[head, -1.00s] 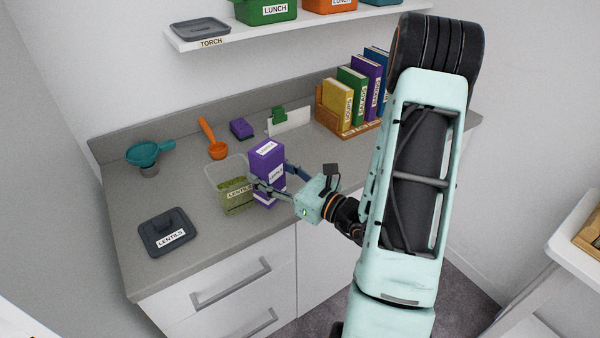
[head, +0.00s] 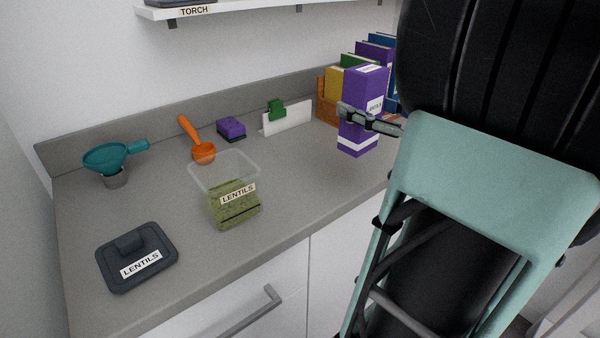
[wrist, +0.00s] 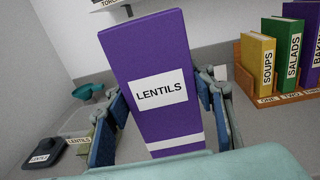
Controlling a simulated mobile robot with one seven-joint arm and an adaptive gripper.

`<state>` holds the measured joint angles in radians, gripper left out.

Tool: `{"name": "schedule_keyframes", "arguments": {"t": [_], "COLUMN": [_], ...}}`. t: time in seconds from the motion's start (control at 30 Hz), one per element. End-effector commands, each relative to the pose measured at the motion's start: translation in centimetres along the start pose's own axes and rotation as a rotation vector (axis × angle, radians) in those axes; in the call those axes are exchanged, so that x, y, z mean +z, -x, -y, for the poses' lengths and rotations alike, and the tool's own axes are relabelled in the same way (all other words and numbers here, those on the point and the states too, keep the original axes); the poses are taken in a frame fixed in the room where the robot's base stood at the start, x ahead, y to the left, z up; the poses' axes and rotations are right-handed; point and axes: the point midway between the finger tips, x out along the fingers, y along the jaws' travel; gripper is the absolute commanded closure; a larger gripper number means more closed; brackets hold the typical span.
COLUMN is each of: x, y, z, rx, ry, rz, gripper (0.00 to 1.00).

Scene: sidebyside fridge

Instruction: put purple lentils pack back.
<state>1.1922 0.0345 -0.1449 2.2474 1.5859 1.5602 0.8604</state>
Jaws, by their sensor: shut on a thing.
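The purple lentils pack (head: 362,100) is upright in my gripper (head: 368,120), in front of the book rack on the right of the counter. In the wrist view the pack (wrist: 155,60) stands between the two blue fingers, its LENTILS label facing me. My gripper (wrist: 158,120) is shut on it. Whether the pack's base touches the counter is not clear. A clear container labelled LENTILS (head: 235,205) stands at the middle front of the counter, partly filled with green lentils. Its dark lid (head: 137,255), also labelled LENTILS, lies apart at the front left.
A teal funnel (head: 108,158), an orange scoop (head: 200,148), a purple sponge-like block (head: 231,128) and a white card with a green clip (head: 288,118) lie along the back. The wooden rack (wrist: 250,82) of labelled books stands right of the pack. A shelf (head: 230,10) hangs above.

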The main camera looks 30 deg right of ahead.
Motion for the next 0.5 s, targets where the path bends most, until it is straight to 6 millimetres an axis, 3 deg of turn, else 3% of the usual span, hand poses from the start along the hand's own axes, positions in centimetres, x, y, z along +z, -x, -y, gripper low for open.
{"name": "schedule_keyframes", "arguments": {"t": [0.37, 0.5], "x": [0.1, -0.8], "y": [0.1, -1.6], "z": [0.0, 0.1], "rx": [-0.003, 0.001], "ry": [0.000, -0.001], "rz": [0.001, 0.000], "gripper": [0.89, 0.89]}}
